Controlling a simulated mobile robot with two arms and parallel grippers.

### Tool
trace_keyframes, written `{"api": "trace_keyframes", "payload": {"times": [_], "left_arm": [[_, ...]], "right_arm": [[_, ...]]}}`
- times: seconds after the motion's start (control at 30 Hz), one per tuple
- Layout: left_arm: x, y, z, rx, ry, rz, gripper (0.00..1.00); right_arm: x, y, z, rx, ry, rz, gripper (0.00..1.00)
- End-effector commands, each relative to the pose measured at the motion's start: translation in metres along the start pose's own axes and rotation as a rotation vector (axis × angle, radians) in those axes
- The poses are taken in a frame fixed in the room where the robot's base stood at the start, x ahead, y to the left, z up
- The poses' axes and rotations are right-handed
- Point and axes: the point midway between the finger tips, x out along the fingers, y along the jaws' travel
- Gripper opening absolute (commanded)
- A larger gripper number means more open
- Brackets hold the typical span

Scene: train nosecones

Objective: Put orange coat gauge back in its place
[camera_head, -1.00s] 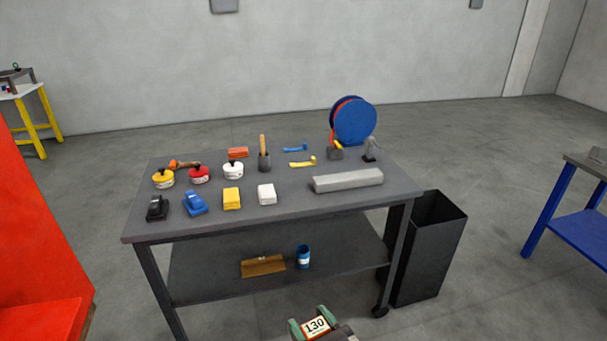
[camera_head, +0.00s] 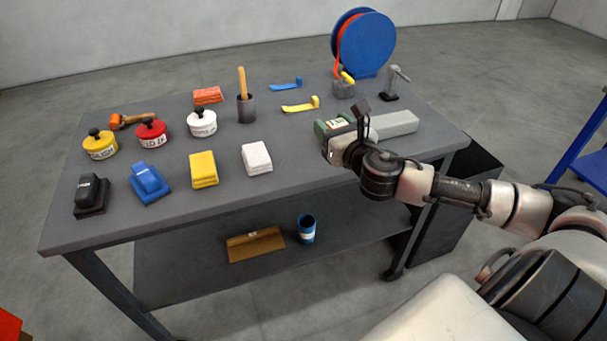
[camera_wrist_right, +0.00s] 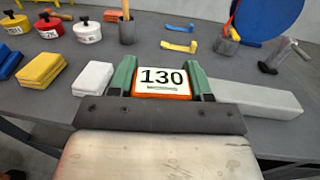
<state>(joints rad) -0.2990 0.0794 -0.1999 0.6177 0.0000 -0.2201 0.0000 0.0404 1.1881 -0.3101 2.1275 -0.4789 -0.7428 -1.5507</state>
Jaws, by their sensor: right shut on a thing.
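My right gripper (camera_head: 334,128) has green fingers and is shut on the orange coat gauge. In the right wrist view the gauge (camera_wrist_right: 161,82) is a small block with an orange edge and a white face reading "130", between the two fingers. In the head view the gripper and wrist hide most of the gauge. The gripper is over the right front part of the grey table (camera_head: 110,215), in front of the left end of a long light grey bar (camera_head: 395,124). I cannot tell the exact height above the tabletop. My left gripper is not in view.
Yellow (camera_head: 204,170) and white (camera_head: 257,158) blocks lie left of the gripper. Lidded pots, including a white one (camera_head: 202,123), stand further left. A yellow gauge-like tool (camera_head: 301,106), a blue one (camera_head: 286,84) and a blue reel (camera_head: 365,45) are behind. A dark bin stands right of the table.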

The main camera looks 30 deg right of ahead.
Motion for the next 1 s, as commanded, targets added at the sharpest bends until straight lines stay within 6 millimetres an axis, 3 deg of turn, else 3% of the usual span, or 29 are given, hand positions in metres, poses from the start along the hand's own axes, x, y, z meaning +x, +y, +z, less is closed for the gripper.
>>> {"api": "trace_keyframes", "payload": {"times": [0.03,0.13,0.37,0.53,0.8,1.0], "left_arm": [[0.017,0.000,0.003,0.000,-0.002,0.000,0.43],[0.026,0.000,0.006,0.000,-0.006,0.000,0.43],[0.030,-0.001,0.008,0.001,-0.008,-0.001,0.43],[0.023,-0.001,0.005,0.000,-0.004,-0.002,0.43],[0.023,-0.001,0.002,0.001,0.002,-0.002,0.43],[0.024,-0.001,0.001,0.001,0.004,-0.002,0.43]], "right_arm": [[0.007,-0.016,0.005,-0.012,-0.010,-0.029,0.21],[0.015,-0.038,0.022,-0.008,-0.007,-0.077,0.21],[0.023,-0.055,0.037,0.006,0.000,-0.124,0.21],[0.041,-0.038,0.026,0.012,0.000,-0.120,0.21],[0.085,-0.002,-0.011,0.007,0.001,-0.121,0.21],[0.106,0.015,-0.028,0.002,0.002,-0.122,0.21]]}}
